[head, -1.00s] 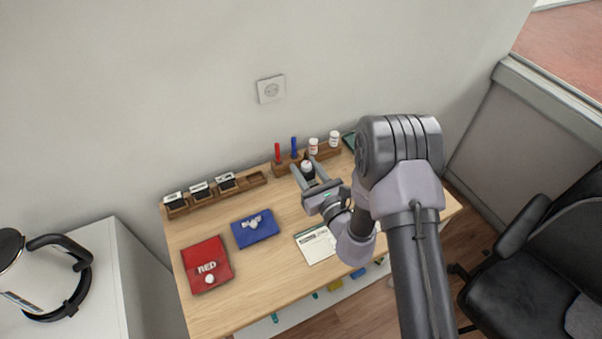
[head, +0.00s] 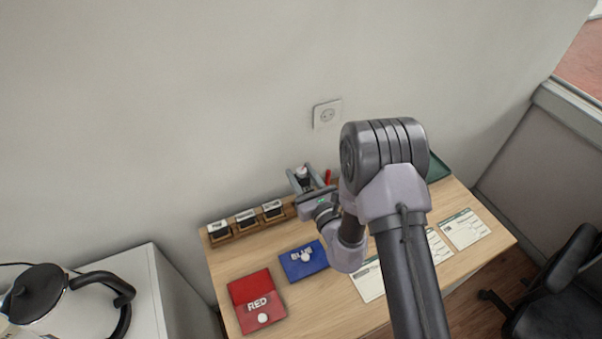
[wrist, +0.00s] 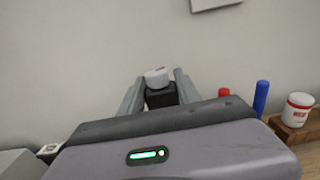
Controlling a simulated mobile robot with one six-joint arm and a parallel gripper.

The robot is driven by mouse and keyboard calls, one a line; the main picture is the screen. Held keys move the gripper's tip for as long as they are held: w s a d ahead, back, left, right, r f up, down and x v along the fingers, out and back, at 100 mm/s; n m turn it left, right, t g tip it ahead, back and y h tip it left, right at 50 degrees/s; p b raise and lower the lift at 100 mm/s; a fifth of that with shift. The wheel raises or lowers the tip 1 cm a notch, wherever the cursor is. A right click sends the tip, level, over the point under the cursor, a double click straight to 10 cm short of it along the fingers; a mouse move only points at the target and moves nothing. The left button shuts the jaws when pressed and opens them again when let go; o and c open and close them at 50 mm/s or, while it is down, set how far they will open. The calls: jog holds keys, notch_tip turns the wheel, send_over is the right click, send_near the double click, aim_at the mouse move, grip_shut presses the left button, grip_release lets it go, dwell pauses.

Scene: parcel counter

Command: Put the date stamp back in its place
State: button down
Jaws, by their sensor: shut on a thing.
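In the head view the held stamp (head: 303,172) is near the wall, seen just beyond the right end of the wooden stamp rack (head: 249,231). Three black stamps with white labelled tops stand in the rack: left (head: 218,227), middle (head: 245,218) and right (head: 272,208). My gripper and arm partly hide the rack's right end. The label on the held stamp is too small to read.
Paper forms (head: 464,229) lie to the right.

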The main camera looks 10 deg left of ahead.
jog(key=shift+f+b, duration=0.85)
jog(key=shift+f, duration=0.4)
jog(key=shift+f, duration=0.2)
jog(key=shift+f+b, duration=2.35)
jog(key=shift+f, duration=0.3)
jog(key=shift+f, duration=0.1)
jog(key=c, duration=1.1)
grip_release()
jog(key=shift+o, duration=0.2)
